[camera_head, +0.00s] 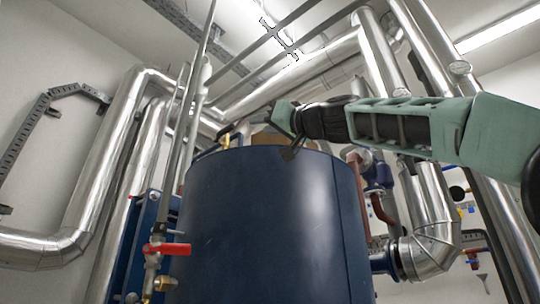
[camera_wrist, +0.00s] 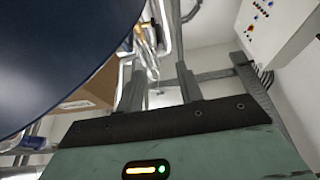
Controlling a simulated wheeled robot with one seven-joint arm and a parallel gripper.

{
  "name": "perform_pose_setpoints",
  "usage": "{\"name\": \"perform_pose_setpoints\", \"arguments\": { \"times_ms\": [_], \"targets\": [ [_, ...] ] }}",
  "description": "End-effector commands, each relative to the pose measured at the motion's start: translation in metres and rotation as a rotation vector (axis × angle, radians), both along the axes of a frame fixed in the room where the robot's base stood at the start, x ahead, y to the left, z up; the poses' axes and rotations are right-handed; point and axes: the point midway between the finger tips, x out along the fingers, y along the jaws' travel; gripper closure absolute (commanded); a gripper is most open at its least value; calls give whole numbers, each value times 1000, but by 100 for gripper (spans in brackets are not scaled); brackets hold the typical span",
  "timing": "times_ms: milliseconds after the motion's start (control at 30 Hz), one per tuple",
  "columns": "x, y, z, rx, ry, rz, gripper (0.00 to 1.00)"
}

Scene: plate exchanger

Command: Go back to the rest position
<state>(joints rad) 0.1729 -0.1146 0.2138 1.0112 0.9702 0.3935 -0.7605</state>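My green arm reaches in from the right in the head view, above the large dark blue tank (camera_head: 265,225). My gripper (camera_head: 294,150) is at its end, near the tank's top edge, and looks small and partly dark there. In the wrist view my gripper (camera_wrist: 160,75) shows two grey fingers standing apart with nothing held between them. The tank's curved dark side (camera_wrist: 60,50) fills the upper left of the wrist view. I cannot tell the exact gap between gripper and tank.
Silver insulated pipes (camera_head: 105,160) stand left of the tank, and more (camera_head: 430,215) stand right. A red-handled valve (camera_head: 166,249) is in front at left. A brown box (camera_wrist: 95,88) is beside the tank in the wrist view. A white cabinet (camera_wrist: 275,28) hangs at upper right.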

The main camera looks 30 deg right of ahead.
Motion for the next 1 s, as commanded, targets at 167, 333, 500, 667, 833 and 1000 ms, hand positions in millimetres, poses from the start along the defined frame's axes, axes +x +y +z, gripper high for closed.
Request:
{"name": "perform_pose_setpoints", "arguments": {
  "times_ms": [167, 333, 500, 667, 833, 1000],
  "targets": [
    [-11, -5, -5, 1, -1, 0, 64],
    [-12, -5, -5, 1, -1, 0, 64],
    [-11, -5, -5, 1, -1, 0, 64],
    [-11, -5, -5, 1, -1, 0, 64],
    [-9, -4, -5, 0, 8, 3, 64],
    [24, 22, -35, -21, 158, 52, 64]
  ]
}}
